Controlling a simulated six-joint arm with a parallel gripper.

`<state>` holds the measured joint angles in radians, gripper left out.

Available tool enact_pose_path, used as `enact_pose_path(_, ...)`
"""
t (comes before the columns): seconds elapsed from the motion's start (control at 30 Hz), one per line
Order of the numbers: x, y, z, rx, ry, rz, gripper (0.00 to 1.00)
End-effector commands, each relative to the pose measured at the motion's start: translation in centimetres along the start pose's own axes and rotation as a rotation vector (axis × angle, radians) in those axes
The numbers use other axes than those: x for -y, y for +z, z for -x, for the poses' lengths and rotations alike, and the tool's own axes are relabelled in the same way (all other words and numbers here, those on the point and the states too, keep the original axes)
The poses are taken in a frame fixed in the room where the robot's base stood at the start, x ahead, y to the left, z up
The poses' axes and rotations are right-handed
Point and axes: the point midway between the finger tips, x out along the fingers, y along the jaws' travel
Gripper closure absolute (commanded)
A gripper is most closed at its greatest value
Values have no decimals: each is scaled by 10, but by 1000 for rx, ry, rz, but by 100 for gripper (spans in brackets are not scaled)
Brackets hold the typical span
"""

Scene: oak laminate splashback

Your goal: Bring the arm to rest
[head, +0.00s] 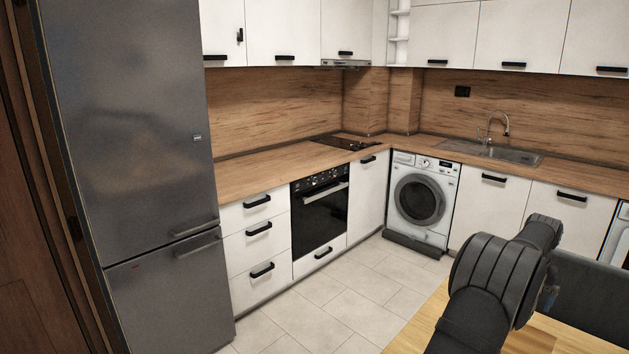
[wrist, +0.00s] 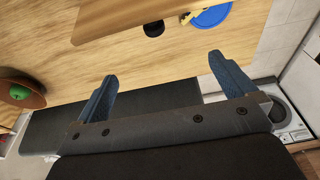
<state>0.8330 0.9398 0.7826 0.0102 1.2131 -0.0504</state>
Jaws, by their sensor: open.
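My gripper (wrist: 162,66) is open and empty in the wrist view, its two blue fingers spread wide apart. It is over the light wooden table (wrist: 60,60), near the table's edge. In the head view my dark arm rises at the lower right, in front of the table (head: 428,318). There the arm hides most of the gripper.
In the wrist view, the table holds a wooden board (wrist: 130,18), a small black round thing (wrist: 153,29), a blue plate (wrist: 210,17) with something yellow, and a brown bowl (wrist: 33,98) with a green fruit (wrist: 19,92). A dark grey seat (head: 598,290) stands beside the table. The tiled floor (head: 335,300) is clear.

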Motion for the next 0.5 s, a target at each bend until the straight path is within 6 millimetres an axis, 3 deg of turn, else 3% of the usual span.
enact_pose_path(0.5, 0, 21, -63, 3, 0, 0, 0)
